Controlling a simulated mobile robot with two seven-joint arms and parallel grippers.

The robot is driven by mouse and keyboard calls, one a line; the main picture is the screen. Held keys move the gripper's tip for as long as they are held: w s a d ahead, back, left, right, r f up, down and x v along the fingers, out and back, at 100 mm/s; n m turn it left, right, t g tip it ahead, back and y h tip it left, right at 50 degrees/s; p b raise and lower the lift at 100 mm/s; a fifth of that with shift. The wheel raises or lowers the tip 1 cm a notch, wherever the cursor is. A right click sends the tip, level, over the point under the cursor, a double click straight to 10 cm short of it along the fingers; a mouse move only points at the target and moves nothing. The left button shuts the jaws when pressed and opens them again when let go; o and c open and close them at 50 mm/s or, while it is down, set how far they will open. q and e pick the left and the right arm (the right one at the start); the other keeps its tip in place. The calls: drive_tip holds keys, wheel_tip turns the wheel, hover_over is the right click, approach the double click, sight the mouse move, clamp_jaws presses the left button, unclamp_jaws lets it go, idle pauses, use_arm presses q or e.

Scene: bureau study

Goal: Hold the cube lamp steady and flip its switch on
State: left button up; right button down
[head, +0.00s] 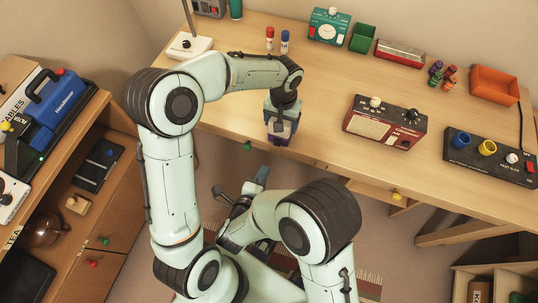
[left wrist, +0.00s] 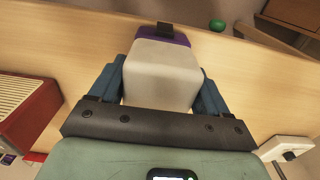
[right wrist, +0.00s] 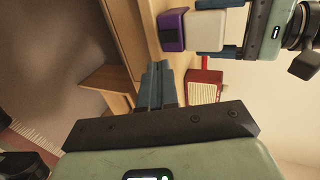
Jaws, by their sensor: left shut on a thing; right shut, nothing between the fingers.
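The cube lamp has an off-white cube (left wrist: 160,75) and a purple base (left wrist: 180,38) with a dark switch (left wrist: 178,30) on it. My left gripper (head: 281,124) is shut on the cube, one blue finger on each side, at the desk's front edge in the head view. The lamp (right wrist: 203,30) also shows at the top of the right wrist view. My right gripper (head: 257,182) is shut and empty, in front of the desk and apart from the lamp. Its fingertips (right wrist: 158,72) are together. I cannot tell the switch's position.
On the desk (head: 330,130), a red radio (head: 385,122) stands right of the lamp and a black control box (head: 488,157) farther right. A white stand (head: 190,46) and two small bottles (head: 285,42) are behind. Drawer knobs (head: 396,194) line the front. A shelf unit (head: 130,180) is left.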

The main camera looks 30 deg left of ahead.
sight(277, 143)
drive_tip(key=x, duration=1)
drive_tip(key=shift+w, duration=0.1)
drive_tip(key=shift+w+f, duration=0.15)
drive_tip(key=shift+w, duration=0.15)
idle(0.4)
drive_tip(key=shift+r, duration=0.95)
